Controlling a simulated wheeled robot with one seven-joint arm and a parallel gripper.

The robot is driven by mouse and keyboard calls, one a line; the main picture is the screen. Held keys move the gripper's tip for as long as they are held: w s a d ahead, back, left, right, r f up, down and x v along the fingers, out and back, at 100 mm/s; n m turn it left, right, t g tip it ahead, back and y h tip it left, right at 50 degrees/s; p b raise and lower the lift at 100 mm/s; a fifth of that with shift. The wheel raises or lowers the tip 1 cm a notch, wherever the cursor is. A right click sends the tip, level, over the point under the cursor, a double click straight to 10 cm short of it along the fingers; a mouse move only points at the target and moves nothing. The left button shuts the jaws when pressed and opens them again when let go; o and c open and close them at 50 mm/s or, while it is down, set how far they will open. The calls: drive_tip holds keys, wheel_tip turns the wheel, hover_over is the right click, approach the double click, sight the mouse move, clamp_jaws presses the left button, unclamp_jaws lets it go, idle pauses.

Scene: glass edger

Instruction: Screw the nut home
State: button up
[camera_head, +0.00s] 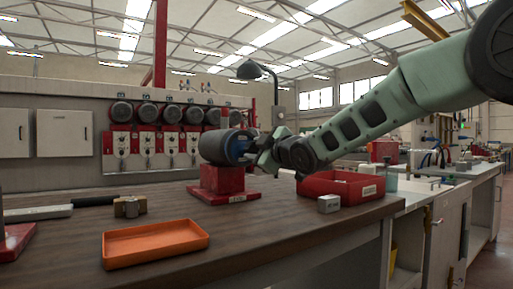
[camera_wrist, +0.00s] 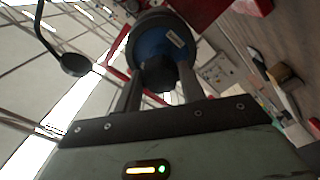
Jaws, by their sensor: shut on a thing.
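A dark cylindrical unit (camera_head: 222,147) with a blue end face stands on a red stand (camera_head: 222,187) on the wooden bench. In the wrist view its blue face (camera_wrist: 158,42) carries a small pale label. My gripper (camera_head: 262,152) reaches it from the right, at the blue face. In the wrist view my gripper (camera_wrist: 158,88) has its two fingers on either side of a dark nut (camera_wrist: 158,74) and is shut on it. The nut sits in front of the blue face, in line with its middle. Any thread behind it is hidden, and I cannot tell how far on it is.
A red bin (camera_head: 340,187) and a small grey block (camera_head: 328,204) stand right of the stand, below my arm. An orange tray (camera_head: 155,243) lies at the front. The bench between tray and bin is clear.

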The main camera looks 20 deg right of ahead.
drive_tip(key=m+p, duration=0.3)
drive_tip(key=m, duration=0.4)
drive_tip(key=shift+r+p, duration=0.15)
drive_tip(key=shift+p, duration=0.25)
drive_tip(key=m+p, duration=0.3)
drive_tip(key=m, duration=0.3)
drive_tip(key=m+p, duration=0.3)
drive_tip(key=m, duration=0.4)
drive_tip(key=m+p, duration=0.2)
drive_tip(key=m, duration=0.1)
drive_tip(key=shift+w, duration=0.1)
drive_tip(key=m, duration=0.1)
drive_tip(key=m+p, duration=0.1)
drive_tip(key=m, duration=0.1)
drive_tip(key=shift+f, duration=0.25)
drive_tip(key=o, duration=0.9)
